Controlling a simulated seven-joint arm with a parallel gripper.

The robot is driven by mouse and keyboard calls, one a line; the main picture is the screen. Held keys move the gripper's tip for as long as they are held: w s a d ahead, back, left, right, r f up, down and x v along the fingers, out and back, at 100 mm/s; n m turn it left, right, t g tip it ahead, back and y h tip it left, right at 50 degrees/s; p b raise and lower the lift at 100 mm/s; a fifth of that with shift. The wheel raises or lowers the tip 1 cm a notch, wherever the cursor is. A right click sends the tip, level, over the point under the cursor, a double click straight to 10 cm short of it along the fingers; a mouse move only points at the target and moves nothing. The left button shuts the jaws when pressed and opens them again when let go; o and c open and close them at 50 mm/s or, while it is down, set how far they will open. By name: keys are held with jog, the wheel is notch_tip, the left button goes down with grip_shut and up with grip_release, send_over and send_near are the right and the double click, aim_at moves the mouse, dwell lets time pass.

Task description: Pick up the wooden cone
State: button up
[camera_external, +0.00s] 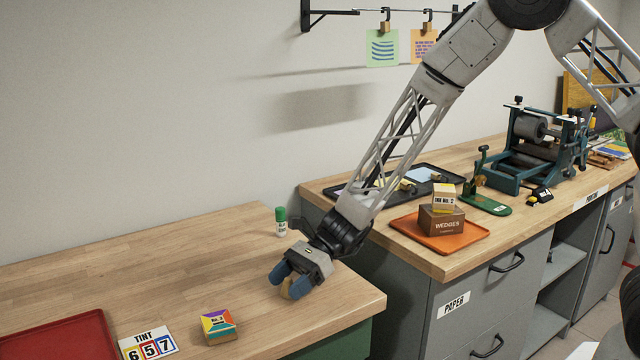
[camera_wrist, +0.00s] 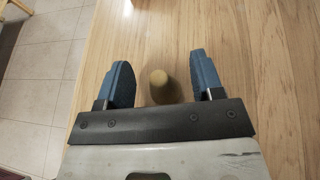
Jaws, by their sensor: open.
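The wooden cone (camera_wrist: 159,79) stands on the wooden table between my gripper's two blue fingers in the wrist view, with a gap on each side. Its rounded tip points up toward the camera, and its lower side is partly hidden by the gripper body. In the external view the cone (camera_external: 287,289) shows as a small tan shape between the fingers, mostly hidden. My gripper (camera_external: 289,283) is open and low over the right part of the table; it also shows in the wrist view (camera_wrist: 160,80).
A green-capped bottle (camera_external: 281,221) stands behind my gripper. A colourful box (camera_external: 218,324), a TINT number card (camera_external: 148,342) and a red tray (camera_external: 60,340) lie to the left. The table's right edge is close. A higher counter with an orange tray (camera_external: 470,243) stands right.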

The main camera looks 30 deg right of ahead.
aim_at(290, 279)
dwell(0.3)
jog(key=c, duration=1)
jog(key=shift+r, duration=0.15)
jog(key=shift+r, duration=1.4)
jog(key=shift+s+d+r, duration=0.15)
jog(key=shift+s+r, duration=0.05)
jog(key=shift+r, duration=0.1)
jog(key=s+d, duration=0.3)
jog(key=s, duration=0.1)
jog(key=s+d+r, duration=0.1)
jog(key=s+d, duration=0.2)
jog(key=s, duration=0.1)
jog(key=s+d, duration=0.3)
jog(key=s, duration=0.1)
jog(key=shift+s+d+r, duration=0.1)
jog(key=shift+d+r, duration=0.05)
jog(key=shift+d, duration=0.15)
